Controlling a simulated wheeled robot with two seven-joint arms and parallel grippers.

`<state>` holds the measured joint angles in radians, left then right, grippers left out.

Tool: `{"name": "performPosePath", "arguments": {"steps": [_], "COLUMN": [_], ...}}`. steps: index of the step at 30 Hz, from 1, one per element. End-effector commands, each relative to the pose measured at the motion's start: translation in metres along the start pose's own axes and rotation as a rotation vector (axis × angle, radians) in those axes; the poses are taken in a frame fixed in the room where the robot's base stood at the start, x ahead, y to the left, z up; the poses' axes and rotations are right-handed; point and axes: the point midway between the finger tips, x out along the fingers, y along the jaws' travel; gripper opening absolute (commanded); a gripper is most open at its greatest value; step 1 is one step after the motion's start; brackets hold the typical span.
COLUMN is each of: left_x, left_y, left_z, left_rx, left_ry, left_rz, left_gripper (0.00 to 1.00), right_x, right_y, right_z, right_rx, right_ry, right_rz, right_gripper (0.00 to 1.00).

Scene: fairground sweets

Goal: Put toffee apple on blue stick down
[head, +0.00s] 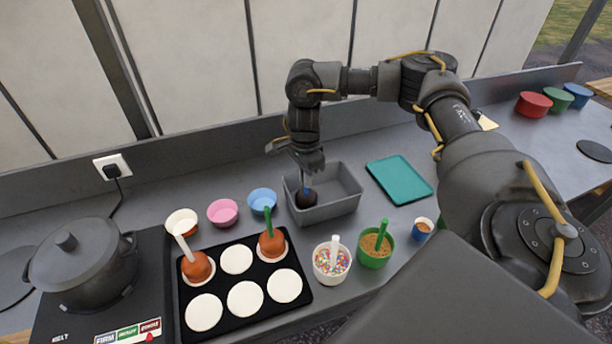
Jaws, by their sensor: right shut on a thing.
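My right gripper (306,172) is shut on the blue stick (305,184) of a dark toffee apple (305,199). The apple is at the left end of the grey bin (334,211), inside its outline. I cannot tell whether it touches the bin floor. My left gripper is not in view. A black tray (246,313) with white round papers stands at the front. One orange-brown toffee apple with a green stick (271,245) and one with a white stick (197,268) sit on papers there. Several other papers are bare.
Small white, pink (223,212) and blue (262,200) bowls stand behind the tray. A tub of sprinkles (330,275) and a green tub (372,258) stand to its right. A lidded pot (83,268) is at left. A teal tray (400,180) lies right of the bin.

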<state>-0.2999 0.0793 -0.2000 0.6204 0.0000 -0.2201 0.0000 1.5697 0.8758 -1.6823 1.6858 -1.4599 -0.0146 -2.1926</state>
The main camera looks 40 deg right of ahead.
Motion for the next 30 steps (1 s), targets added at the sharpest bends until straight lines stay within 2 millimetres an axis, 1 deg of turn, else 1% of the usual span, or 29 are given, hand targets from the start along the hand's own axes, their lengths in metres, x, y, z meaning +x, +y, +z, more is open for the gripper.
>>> {"name": "performPosePath", "arguments": {"steps": [2,3,7,15,18,20,23,30], "left_x": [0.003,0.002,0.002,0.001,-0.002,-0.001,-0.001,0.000], "left_y": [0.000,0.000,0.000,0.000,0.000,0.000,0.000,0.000], "left_z": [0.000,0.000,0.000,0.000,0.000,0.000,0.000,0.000], "left_rx": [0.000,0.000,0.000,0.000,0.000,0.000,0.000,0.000], "left_ry": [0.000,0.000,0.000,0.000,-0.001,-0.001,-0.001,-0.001], "left_rz": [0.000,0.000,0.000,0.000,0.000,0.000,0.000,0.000], "left_gripper": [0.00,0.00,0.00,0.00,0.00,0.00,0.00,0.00], "right_x": [0.004,0.003,0.003,0.002,-0.004,-0.008,-0.023,-0.070], "right_y": [0.000,0.000,0.000,0.000,0.000,-0.001,-0.002,-0.001], "right_z": [0.000,0.000,0.000,0.000,0.000,0.000,0.000,0.000], "right_rx": [0.000,0.000,0.000,0.000,0.000,-0.001,-0.002,-0.002], "right_ry": [0.000,0.000,0.000,0.000,0.000,0.000,0.001,0.001], "right_rz": [0.001,0.001,0.001,0.000,-0.001,-0.003,-0.006,-0.005], "right_gripper": [0.00,0.16,0.33,0.34,0.34,0.34,0.34,0.34]}}
